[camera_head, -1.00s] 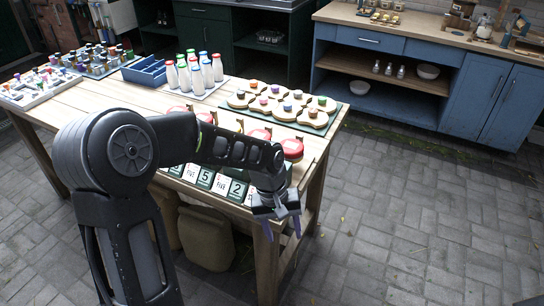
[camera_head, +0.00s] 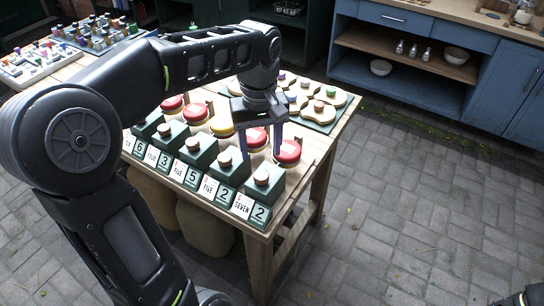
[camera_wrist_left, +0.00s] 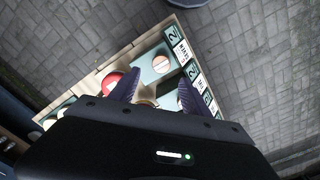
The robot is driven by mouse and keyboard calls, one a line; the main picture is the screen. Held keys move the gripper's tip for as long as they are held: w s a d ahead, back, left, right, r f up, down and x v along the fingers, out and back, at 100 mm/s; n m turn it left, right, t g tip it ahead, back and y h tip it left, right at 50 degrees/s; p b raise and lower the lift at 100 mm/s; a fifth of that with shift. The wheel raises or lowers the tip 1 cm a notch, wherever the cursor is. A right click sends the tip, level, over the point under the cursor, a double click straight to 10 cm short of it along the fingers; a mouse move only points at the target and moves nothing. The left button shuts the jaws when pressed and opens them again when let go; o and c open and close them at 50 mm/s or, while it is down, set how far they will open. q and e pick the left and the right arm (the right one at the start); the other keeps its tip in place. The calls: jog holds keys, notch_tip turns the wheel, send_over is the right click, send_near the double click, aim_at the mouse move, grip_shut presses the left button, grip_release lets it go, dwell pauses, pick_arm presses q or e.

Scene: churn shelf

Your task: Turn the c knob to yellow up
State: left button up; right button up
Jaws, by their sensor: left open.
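A row of dark green boxes stands along the table's front edge, each with a small round orange-and-pale knob on top, such as the rightmost knob (camera_head: 261,176) and the one left of it (camera_head: 225,159). White cards with letters and words, such as the "SEVEN" card (camera_head: 242,206), face forward; the small letters are too small to read surely, so I cannot tell which is c. My left gripper (camera_head: 265,145) is open and points down above the right end of the row. In the left wrist view its fingers (camera_wrist_left: 156,92) stand apart, with a two-toned knob (camera_wrist_left: 161,64) just beyond them.
Pale discs with small pegs lie on a tray (camera_head: 318,127) at the table's back right. Blue cabinets (camera_head: 405,75) stand behind. Floor to the right is clear.

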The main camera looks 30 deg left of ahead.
aim_at(261, 174)
pick_arm(q)
jog(key=shift+s+r, duration=0.15)
jog(key=shift+s, duration=0.1)
jog(key=shift+w+f, duration=0.15)
jog(key=shift+f, duration=0.1)
notch_tip(261, 174, down, 8)
jog(key=shift+r+p, duration=0.25)
jog(key=shift+p, duration=0.2)
jog(key=shift+c, duration=0.4)
grip_shut()
